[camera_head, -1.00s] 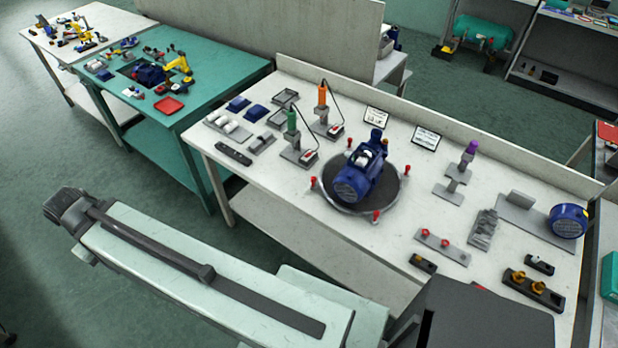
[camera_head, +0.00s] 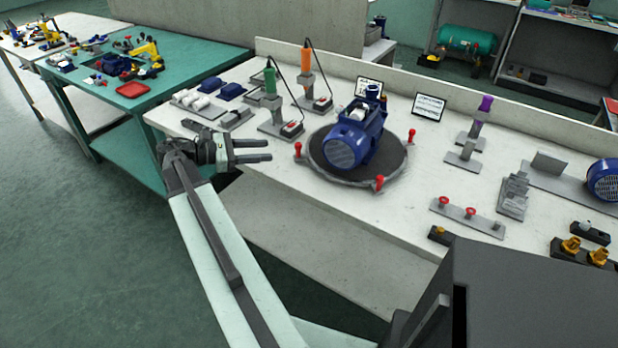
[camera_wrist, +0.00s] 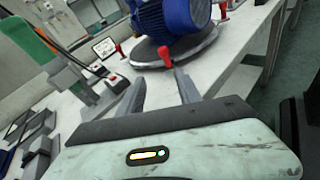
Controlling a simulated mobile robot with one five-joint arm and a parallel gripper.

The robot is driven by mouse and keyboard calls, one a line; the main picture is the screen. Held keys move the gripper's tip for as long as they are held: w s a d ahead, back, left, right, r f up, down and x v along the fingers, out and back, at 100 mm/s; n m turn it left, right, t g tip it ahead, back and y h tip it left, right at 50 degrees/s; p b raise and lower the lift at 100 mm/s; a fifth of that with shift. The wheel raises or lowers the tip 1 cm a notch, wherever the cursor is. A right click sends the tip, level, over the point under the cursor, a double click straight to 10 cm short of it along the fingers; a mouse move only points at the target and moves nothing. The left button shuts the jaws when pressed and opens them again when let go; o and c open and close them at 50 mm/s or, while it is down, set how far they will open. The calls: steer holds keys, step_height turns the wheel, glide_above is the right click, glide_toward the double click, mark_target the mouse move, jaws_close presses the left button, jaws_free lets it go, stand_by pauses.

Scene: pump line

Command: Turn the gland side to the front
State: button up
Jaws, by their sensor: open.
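A blue pump (camera_head: 354,137) with a finned round motor end stands on a round grey turntable (camera_head: 335,181) on the white bench. The finned end faces the front left. Red-knobbed pegs stand around the turntable's rim; the nearest to my gripper is the left red knob (camera_head: 298,150). My gripper (camera_head: 270,150) is open and empty, left of that knob and apart from it in the head view. In the wrist view the jaws (camera_wrist: 158,85) point toward a red knob (camera_wrist: 165,56) at the turntable's near edge, with the pump (camera_wrist: 172,14) behind it. I cannot make out the gland side.
Green (camera_head: 270,80) and orange (camera_head: 306,60) upright tools on stands are behind my gripper. A purple-topped stand (camera_head: 484,108) and a grey strip with red knobs (camera_head: 468,215) are to the right. A teal table (camera_head: 185,57) stands at the left.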

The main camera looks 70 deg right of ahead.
mark_target(308, 154)
steer(key=s+d+g, duration=0.1)
steer(key=s+d+g+b, duration=0.1)
steer(key=s, duration=0.1)
steer(key=s+d+g+b, duration=0.1)
steer(key=s, duration=0.1)
steer(key=shift+s+r+y, duration=0.1)
steer(key=shift+s+y, duration=0.1)
steer(key=shift+y, duration=0.1)
steer(key=shift+r, duration=0.2)
steer(key=x, duration=0.8)
steer(key=shift+r, duration=0.1)
steer(key=shift+w, duration=0.1)
jaws_close()
steer(key=shift+a, duration=0.1)
stand_by(0.3)
